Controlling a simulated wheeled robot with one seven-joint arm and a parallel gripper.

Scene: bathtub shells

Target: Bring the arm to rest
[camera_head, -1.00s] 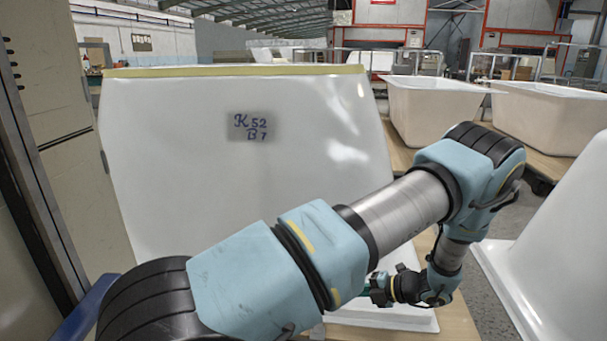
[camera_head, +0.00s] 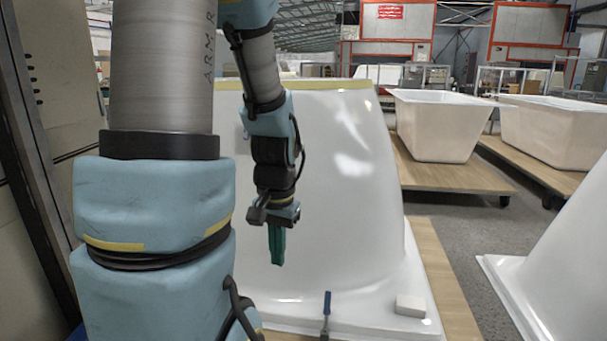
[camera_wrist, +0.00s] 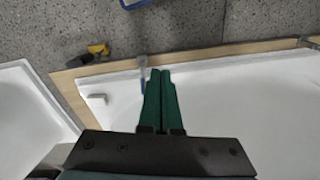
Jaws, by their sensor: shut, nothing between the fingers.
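My arm is raised and folded on the left side of the head view, with its forearm hanging down. My gripper (camera_head: 277,246) points downward in front of the large white bathtub shell (camera_head: 350,190). Its green fingers are shut and empty. In the wrist view my gripper (camera_wrist: 160,74) also shows its two green fingers together, above the white shell (camera_wrist: 240,95). No contact between the fingers and the shell can be made out. My arm covers the left part of the shell.
A blue-handled tool (camera_head: 326,312) and a pale block (camera_head: 411,306) are on the shell's front rim. Another white shell (camera_head: 560,250) stands at the right. Two tubs sit on wooden platforms (camera_head: 455,177) behind. A cabinet (camera_head: 40,110) is at the left. Grey floor is free between.

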